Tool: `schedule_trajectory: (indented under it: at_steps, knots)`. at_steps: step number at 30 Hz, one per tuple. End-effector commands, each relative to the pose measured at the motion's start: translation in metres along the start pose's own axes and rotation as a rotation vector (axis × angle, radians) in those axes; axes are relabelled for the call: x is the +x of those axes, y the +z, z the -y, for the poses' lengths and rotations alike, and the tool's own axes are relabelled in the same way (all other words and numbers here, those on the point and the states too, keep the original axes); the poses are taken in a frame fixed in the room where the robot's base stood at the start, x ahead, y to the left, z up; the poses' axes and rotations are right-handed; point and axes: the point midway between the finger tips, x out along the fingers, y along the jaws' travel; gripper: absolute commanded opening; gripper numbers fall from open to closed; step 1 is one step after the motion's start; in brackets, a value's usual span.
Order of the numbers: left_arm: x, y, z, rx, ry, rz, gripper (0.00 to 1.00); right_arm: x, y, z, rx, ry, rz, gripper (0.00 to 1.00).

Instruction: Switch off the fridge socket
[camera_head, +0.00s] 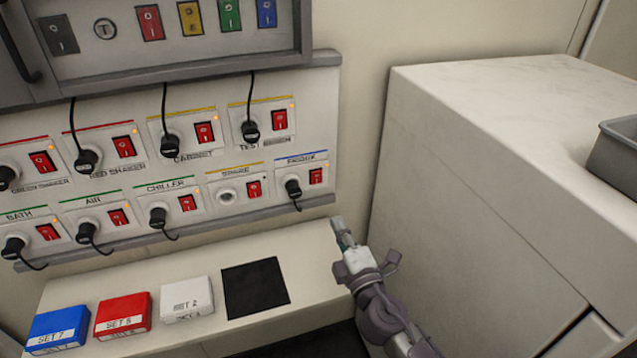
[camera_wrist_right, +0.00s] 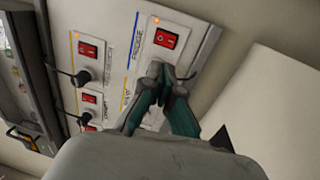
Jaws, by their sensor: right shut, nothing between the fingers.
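The fridge socket (camera_head: 303,168) is at the right end of the lower row on the wall panel, under a blue stripe. Its red rocker switch (camera_head: 316,176) sits right of a black plug (camera_head: 293,188) with a cord. In the right wrist view the red switch (camera_wrist_right: 166,39) shows beside the FRIDGE label, with a small orange light near it. My right gripper (camera_head: 338,226) is shut and empty, below and right of the socket, apart from the switch. In the wrist view its fingertips (camera_wrist_right: 161,72) hide the plug. My left gripper is not in view.
Other sockets with red switches fill the panel; the spare socket (camera_head: 228,196) is directly left. A narrow shelf below holds blue (camera_head: 58,328), red (camera_head: 122,314) and white (camera_head: 186,298) boxes and a black square (camera_head: 255,287). A large white cabinet (camera_head: 470,190) stands close on the right.

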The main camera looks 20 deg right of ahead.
Motion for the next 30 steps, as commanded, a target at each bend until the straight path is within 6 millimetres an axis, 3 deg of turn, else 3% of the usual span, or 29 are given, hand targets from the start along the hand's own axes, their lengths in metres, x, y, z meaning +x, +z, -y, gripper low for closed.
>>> schedule_trajectory:
  at_steps: [5,18,24,30]
  knots:
    - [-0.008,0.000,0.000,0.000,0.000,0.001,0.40,0.021,0.000,-0.003,0.000,0.002,0.001,0.00]
    - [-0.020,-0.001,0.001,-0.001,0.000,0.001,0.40,0.111,0.000,-0.002,0.001,0.001,0.001,0.00]
    - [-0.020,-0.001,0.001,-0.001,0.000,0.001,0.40,0.133,0.000,0.000,0.001,0.000,0.001,0.00]
    - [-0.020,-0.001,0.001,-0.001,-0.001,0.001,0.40,0.139,0.000,0.000,0.002,-0.001,0.000,0.00]
